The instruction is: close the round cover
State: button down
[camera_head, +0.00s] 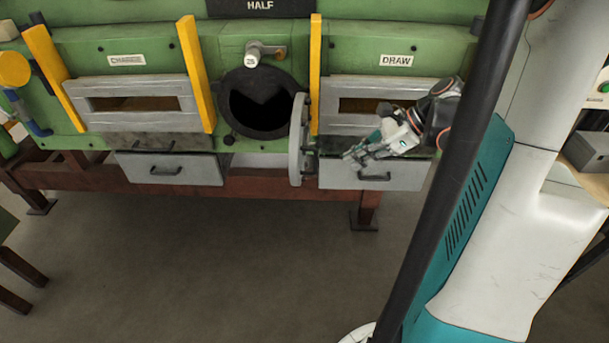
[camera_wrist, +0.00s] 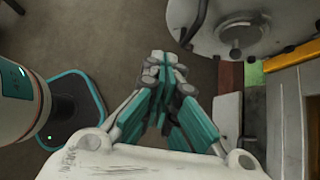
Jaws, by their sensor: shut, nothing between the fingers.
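The round cover (camera_head: 297,140) is a grey disc standing open, seen nearly edge-on in the head view. It stands out from the right side of the dark round opening (camera_head: 262,103) in the green furnace front. In the wrist view one face of the cover (camera_wrist: 222,40) shows at the top right, with a knob at its middle and a dark bar near its left side. My gripper (camera_head: 352,156) is to the right of the cover, in front of the right-hand drawer, and looks apart from it. Its fingers (camera_wrist: 164,64) are together and empty.
A CHARGE window (camera_head: 85,104) and a DRAW window (camera_head: 325,105) flank the opening, with yellow posts (camera_head: 197,72) between. Grey drawers (camera_head: 168,176) with dark handles sit below, the right one (camera_head: 340,177) under my gripper. The floor in front is clear.

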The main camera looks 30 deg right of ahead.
jog(key=b, duration=0.3)
send_near(313, 174)
jog(key=s+a+f, duration=0.1)
jog(key=a+f, duration=0.3)
jog(key=shift+w+a+b, duration=0.4)
jog(key=shift+w+a, duration=0.2)
jog(key=shift+a, duration=0.25)
jog(key=shift+w+a+b, duration=0.35)
jog(key=shift+w+a, duration=0.25)
jog(key=shift+a, duration=0.25)
